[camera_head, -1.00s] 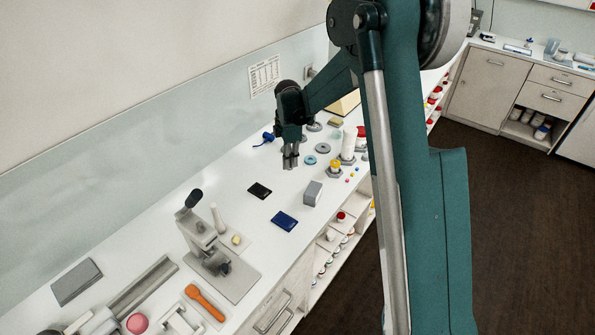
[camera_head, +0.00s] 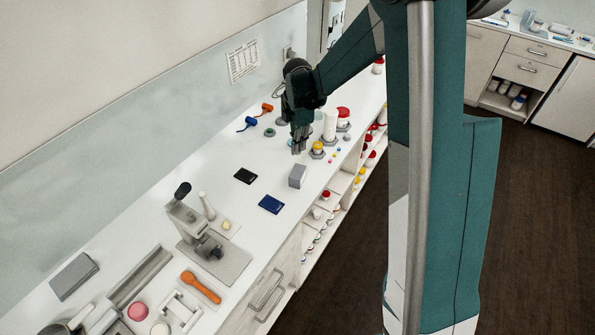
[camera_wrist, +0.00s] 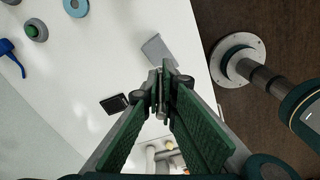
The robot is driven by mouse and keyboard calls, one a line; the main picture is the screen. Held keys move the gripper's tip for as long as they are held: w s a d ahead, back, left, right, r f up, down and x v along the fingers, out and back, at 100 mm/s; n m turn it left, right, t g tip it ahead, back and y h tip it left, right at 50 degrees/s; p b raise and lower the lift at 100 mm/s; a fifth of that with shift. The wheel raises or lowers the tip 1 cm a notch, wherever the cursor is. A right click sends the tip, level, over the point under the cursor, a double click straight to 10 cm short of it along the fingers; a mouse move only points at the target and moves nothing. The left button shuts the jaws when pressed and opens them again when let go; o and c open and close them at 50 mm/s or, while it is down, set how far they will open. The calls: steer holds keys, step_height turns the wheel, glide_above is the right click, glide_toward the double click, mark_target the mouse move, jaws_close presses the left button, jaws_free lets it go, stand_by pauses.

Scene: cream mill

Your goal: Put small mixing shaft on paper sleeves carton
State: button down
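My gripper (camera_head: 299,150) hangs over the white counter, just behind a small grey box. In the wrist view its green fingers (camera_wrist: 161,88) come close together around a slim grey piece (camera_wrist: 159,92). This looks like the small mixing shaft, though the fingers hide most of it. The grey box (camera_head: 297,177) stands upright near the counter's front edge. It looks like the paper sleeves carton, but I can read no label. It also shows in the wrist view (camera_wrist: 157,49), just beyond the fingertips. Its top looks bare.
A black flat item (camera_head: 245,176) and a dark blue one (camera_head: 271,204) lie near the box. A yellow-topped piece (camera_head: 317,148) and a white cylinder (camera_head: 330,125) stand behind it. A grey press (camera_head: 205,235) stands at the front left.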

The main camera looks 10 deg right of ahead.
glide_above(297, 171)
steer(key=shift+f+p, duration=0.45)
steer(key=shift+f, duration=2.5)
steer(key=shift+f+p, duration=0.3)
steer(key=shift+f, duration=1.75)
steer(key=shift+f, duration=0.2)
steer(key=c, duration=2.7)
jaws_free()
steer(key=shift+r, duration=0.25)
steer(key=shift+r+b, duration=0.65)
steer(key=shift+r, duration=5.3)
